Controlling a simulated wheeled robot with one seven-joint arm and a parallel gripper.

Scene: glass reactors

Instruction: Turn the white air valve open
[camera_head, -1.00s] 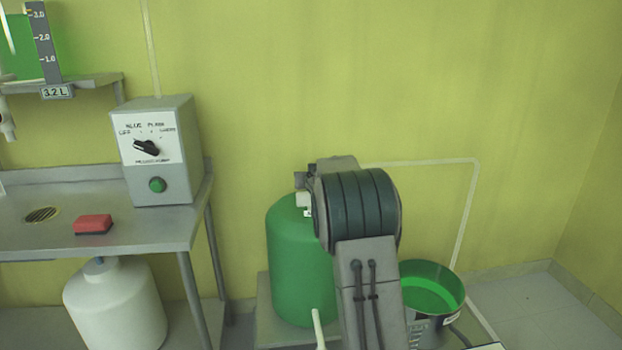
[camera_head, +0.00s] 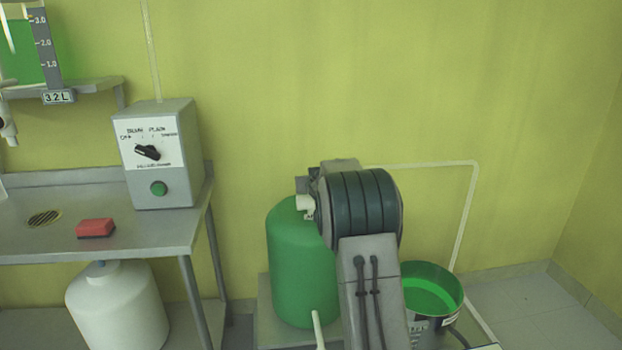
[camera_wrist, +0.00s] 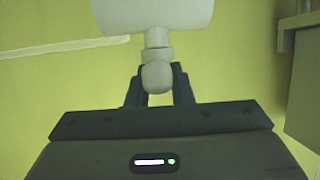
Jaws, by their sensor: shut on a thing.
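In the wrist view the white air valve (camera_wrist: 157,78) sits between the two dark fingers of my gripper (camera_wrist: 158,85). The fingers are shut on it, one on each side. A wider white part (camera_wrist: 153,14) stands above it, joined by a short neck. In the head view my arm hides most of the gripper and the valve. A small white piece (camera_head: 305,202) shows at the left edge of my arm, above the green tank (camera_head: 298,265).
A white pipe (camera_head: 430,163) runs along the wall behind my arm. A green bucket (camera_head: 436,290) stands to the right of the arm. At left are a steel bench (camera_head: 130,236), a grey control box (camera_head: 172,190) and a red sponge (camera_head: 96,228).

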